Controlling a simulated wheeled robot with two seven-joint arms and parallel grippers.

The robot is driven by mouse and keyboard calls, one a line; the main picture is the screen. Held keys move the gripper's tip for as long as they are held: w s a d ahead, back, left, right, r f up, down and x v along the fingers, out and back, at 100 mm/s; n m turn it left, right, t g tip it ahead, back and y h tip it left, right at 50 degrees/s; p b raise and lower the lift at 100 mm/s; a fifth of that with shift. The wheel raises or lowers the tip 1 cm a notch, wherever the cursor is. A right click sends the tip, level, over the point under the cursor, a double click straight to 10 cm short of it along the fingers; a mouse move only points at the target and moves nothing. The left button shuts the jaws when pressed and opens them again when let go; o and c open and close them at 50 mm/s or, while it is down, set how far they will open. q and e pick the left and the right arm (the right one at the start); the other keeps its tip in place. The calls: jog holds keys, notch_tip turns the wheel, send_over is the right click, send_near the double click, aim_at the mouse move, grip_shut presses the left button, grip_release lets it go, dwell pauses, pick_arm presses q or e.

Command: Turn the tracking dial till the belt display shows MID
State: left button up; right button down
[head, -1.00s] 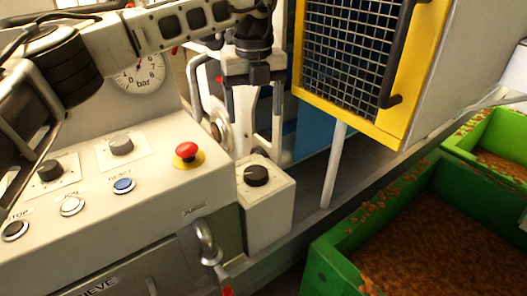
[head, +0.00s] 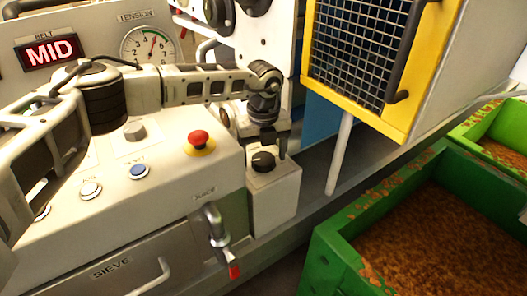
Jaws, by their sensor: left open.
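The belt display (head: 51,52) at the upper left is lit red and reads MID. A black dial (head: 263,162) sits on top of a small pale box (head: 275,200) right of the main panel; I cannot read a label on it. My left gripper (head: 266,150) points down at this dial, open, with its fingers close about the knob. Whether they touch it is too small to tell. My right gripper is not in view.
A red mushroom button (head: 198,138) and a blue button (head: 139,171) sit on the panel left of the box. A tap with a red handle (head: 233,270) hangs below. A yellow-framed mesh guard (head: 360,50) and green crates (head: 340,262) stand at the right.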

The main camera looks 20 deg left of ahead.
aim_at(264, 159)
pick_arm(q)
jog(key=shift+f, duration=0.1)
jog(key=c, duration=1)
jog(key=shift+o, duration=0.2)
jog(key=shift+n, duration=0.8)
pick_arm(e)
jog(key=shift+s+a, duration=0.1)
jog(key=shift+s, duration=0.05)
pick_arm(q)
jog(key=o, duration=1)
jog(key=shift+c, duration=0.2)
notch_tip(264, 159, up, 16)
jog(key=b, duration=0.2)
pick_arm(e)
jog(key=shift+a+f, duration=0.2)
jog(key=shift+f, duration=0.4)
